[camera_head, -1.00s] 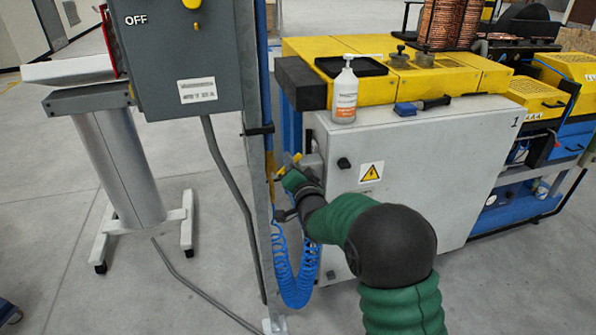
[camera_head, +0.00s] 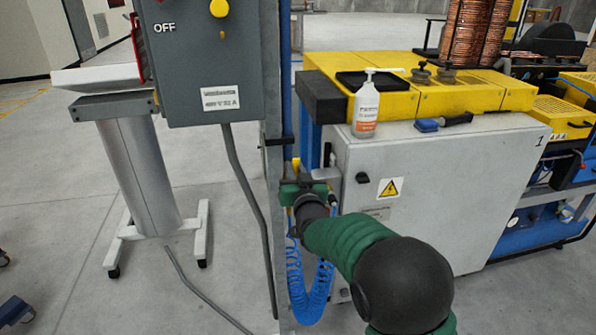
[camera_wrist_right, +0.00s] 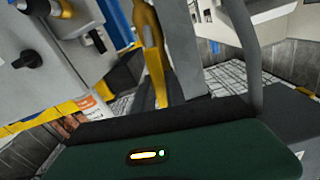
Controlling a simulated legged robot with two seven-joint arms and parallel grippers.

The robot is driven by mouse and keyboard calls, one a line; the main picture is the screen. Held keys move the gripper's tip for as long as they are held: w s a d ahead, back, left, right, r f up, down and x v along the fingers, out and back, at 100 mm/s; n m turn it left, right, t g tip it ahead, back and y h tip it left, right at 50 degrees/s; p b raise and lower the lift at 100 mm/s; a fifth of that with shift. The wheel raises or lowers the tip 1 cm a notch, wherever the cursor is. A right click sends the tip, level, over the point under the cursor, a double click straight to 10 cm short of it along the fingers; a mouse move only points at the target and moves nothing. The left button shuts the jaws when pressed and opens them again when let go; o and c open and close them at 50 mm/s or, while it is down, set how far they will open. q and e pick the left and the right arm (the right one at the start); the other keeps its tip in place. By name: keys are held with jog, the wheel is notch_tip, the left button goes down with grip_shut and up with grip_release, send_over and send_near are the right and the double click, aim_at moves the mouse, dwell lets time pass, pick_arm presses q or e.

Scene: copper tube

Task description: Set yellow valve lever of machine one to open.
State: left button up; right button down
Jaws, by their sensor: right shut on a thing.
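The yellow valve lever (camera_head: 296,164) is on the blue air line beside the grey post, at the left end of machine one. Only a small yellow part of it shows above my right gripper (camera_head: 303,178). My right gripper is shut on the lever, but its fingertips are mostly hidden in the head view. In the right wrist view, a yellow piece (camera_wrist_right: 152,60) stands upright beside a grey finger; the exact grip is unclear. The machine's grey cabinet (camera_head: 440,180) carries a "1" at its upper right. My left gripper is not in view.
The grey post (camera_head: 272,200) and coiled blue hose (camera_head: 310,295) are close to my right gripper. The grey switch box (camera_head: 205,70) hangs at left. Open floor is at left.

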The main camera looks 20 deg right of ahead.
jog(key=shift+a+f, duration=0.15)
jog(key=shift+f, duration=0.3)
jog(key=c, duration=1.4)
grip_release()
jog(key=shift+w, duration=0.1)
jog(key=shift+o, duration=0.2)
jog(key=shift+r, duration=0.15)
jog(key=shift+r, duration=0.1)
jog(key=v, duration=1.6)
jog(key=shift+s, duration=0.4)
